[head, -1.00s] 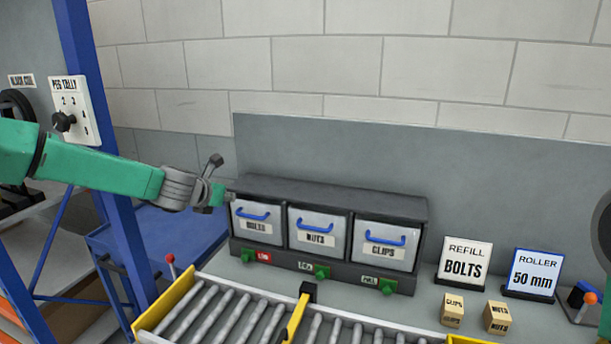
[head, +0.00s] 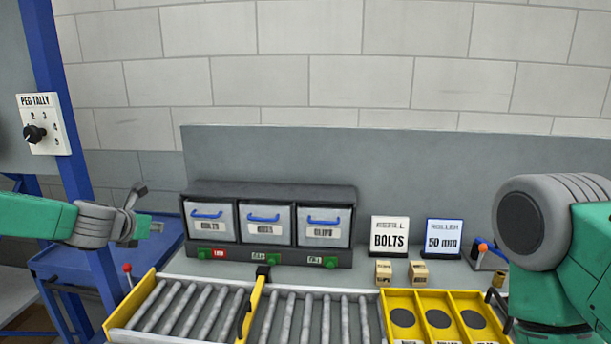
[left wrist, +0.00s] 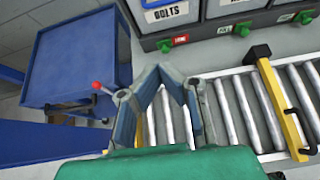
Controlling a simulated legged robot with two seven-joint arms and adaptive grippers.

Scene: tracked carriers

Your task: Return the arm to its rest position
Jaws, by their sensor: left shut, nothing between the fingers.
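My left gripper (head: 140,227) is at the end of the green left arm, left of the drawer unit and in front of the blue cart. In the left wrist view its two fingers (left wrist: 174,70) come together at the tips, with nothing between them. It touches nothing that I can see. My right arm (head: 590,260) stands at the right edge with its large grey joint. Its gripper is not clearly visible.
The drawer unit (head: 270,190) has bolts, nuts and clips bins with blue handles. A roller conveyor (head: 215,308) with a yellow stop and a yellow tray (head: 442,300) lie in front. A blue cart (head: 60,262) and blue post (head: 75,150) stand left. Signs and small blocks sit right.

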